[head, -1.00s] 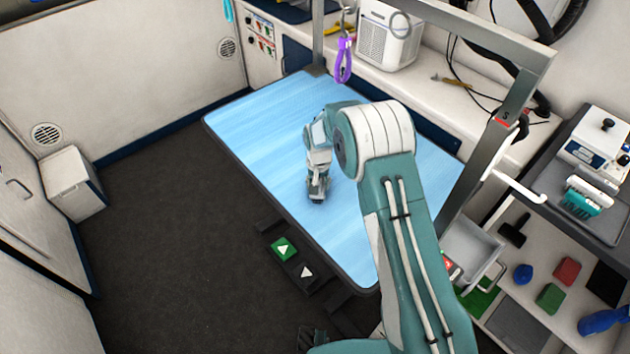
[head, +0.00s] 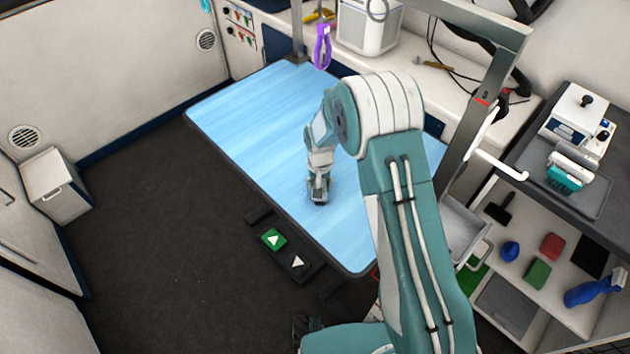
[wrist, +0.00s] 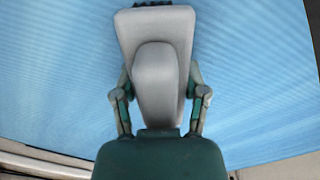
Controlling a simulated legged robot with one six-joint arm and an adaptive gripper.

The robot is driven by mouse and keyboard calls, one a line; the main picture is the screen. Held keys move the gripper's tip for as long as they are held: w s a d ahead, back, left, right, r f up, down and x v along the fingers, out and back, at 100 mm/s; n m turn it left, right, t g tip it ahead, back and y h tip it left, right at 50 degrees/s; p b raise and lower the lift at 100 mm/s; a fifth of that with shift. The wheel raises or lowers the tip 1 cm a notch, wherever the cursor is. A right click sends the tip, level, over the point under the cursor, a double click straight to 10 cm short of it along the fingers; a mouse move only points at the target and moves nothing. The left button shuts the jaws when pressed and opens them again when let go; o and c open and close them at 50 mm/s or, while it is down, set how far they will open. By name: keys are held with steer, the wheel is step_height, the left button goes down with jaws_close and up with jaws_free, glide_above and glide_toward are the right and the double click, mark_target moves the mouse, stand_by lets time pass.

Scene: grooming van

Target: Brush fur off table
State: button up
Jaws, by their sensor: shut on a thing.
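The grooming table (head: 240,110) has a bare-looking light blue top with faint streaks; I cannot make out any fur on it. My gripper (head: 319,182) points down over the table near its front-left long edge. In the wrist view my gripper (wrist: 160,108) is shut on a grey brush-like tool (wrist: 155,28) with a rounded grip and a dark strip at its far end. The blue top (wrist: 60,70) lies under the tool. I cannot tell whether its underside touches the top. My arm hides the table's right part.
A green up-arrow pedal (head: 273,239) lies on the floor before the table. A purple loop (head: 323,46) hangs at the back. A metal post (head: 465,140) rises at right. A teal-bristled brush (head: 566,177) lies on a tray; a blue spray bottle (head: 590,288) lies on the shelf below.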

mark_target(345, 213)
steer(key=shift+s+d+f, duration=0.1)
steer(key=shift+s+d, duration=2.5)
steer(key=shift+d, duration=0.05)
steer(key=shift+s+d+f, duration=0.2)
steer(key=shift+s+d, duration=0.75)
steer(key=shift+s, duration=0.15)
steer(key=shift+w+r, duration=0.15)
steer(key=shift+r, duration=2.95)
steer(key=shift+r, duration=1.5)
